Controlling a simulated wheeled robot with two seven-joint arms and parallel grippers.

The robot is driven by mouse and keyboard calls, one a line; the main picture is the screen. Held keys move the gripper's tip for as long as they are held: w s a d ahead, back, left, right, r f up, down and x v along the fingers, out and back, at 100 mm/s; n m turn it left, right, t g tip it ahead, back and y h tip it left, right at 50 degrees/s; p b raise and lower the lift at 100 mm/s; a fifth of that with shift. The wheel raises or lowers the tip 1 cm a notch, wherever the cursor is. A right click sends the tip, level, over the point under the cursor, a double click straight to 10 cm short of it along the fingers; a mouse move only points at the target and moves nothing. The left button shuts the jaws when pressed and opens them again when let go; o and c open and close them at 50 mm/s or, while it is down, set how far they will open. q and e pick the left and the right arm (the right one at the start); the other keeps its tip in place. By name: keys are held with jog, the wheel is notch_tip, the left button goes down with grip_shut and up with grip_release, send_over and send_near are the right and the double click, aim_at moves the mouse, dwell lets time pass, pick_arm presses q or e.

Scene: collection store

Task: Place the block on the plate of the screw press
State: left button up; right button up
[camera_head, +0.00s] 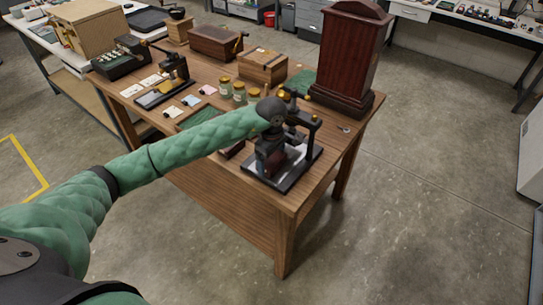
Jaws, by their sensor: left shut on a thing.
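The screw press (312,146) stands at the near right corner of the wooden table, with a black upright, a dark arm on top and a pale plate on a black base. My left gripper (268,151) points down over the front of the press. It is shut on a dark reddish-brown block (271,165), mostly hidden by the fingers. The block is over or very close to the plate; I cannot tell whether it touches. My right gripper is out of view.
A tall dark red wooden case (348,55) stands just behind the press. Glass jars (239,92), a wooden box (262,66) and a second small press (174,70) stand farther back on the table (245,195). Open floor lies to the right.

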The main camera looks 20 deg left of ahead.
pick_arm(q)
jog(key=shift+f, duration=0.1)
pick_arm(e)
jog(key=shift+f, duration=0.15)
pick_arm(q)
jog(key=shift+f, duration=0.15)
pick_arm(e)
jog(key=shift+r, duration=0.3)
pick_arm(q)
jog(key=o, duration=0.9)
jog(key=shift+c, duration=0.2)
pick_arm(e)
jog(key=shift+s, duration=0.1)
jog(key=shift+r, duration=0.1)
